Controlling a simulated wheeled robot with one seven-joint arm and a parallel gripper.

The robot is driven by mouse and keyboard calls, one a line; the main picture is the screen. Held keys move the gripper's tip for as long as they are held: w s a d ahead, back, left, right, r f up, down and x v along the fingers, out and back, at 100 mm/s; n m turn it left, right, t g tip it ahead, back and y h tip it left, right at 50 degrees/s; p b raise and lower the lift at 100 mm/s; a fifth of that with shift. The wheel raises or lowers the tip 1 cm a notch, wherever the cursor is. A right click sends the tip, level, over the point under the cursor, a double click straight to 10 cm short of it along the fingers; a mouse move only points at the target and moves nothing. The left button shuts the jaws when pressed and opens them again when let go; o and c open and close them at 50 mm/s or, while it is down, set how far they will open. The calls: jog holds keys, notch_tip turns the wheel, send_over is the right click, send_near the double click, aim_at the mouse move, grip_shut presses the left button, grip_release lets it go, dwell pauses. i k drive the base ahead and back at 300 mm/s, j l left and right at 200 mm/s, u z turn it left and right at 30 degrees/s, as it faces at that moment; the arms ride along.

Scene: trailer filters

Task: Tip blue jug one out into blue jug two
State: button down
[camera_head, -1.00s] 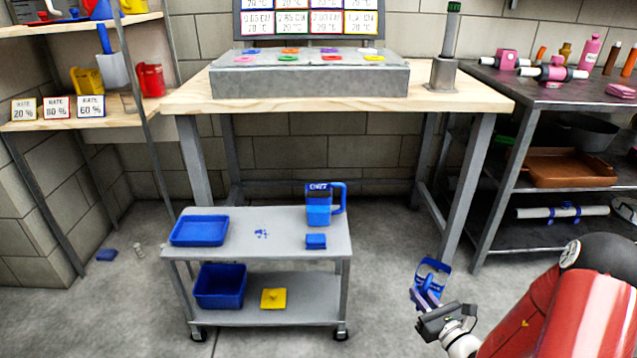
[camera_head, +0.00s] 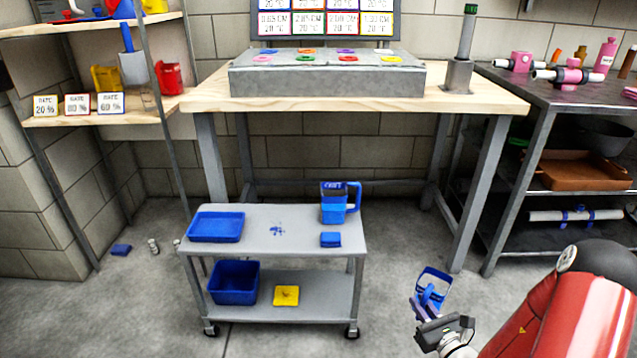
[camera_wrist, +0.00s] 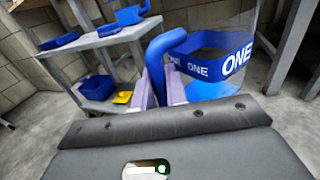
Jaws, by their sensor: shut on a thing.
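My gripper (camera_head: 432,312) is shut on the blue handle of blue jug one (camera_head: 436,283), held in the air to the right of the cart. In the wrist view, the handle sits between the fingers (camera_wrist: 165,92), and the clear jug one (camera_wrist: 216,76) has a blue band reading "ONE" and blue contents low inside. Blue jug two (camera_head: 335,204) stands upright at the back right of the cart's top, its handle to the right. Its label is too small to read surely. It also shows at the top of the wrist view (camera_wrist: 130,14).
The grey cart (camera_head: 280,247) carries a blue tray (camera_head: 216,227), a small blue block (camera_head: 331,240) and a blue splash mark. A blue bin (camera_head: 235,284) and a yellow square (camera_head: 286,296) sit below. A workbench (camera_head: 330,107) stands behind. Floor is clear between cart and gripper.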

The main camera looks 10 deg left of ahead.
aim_at(333, 186)
jog(key=j+u, duration=0.7)
jog(key=u, duration=0.15)
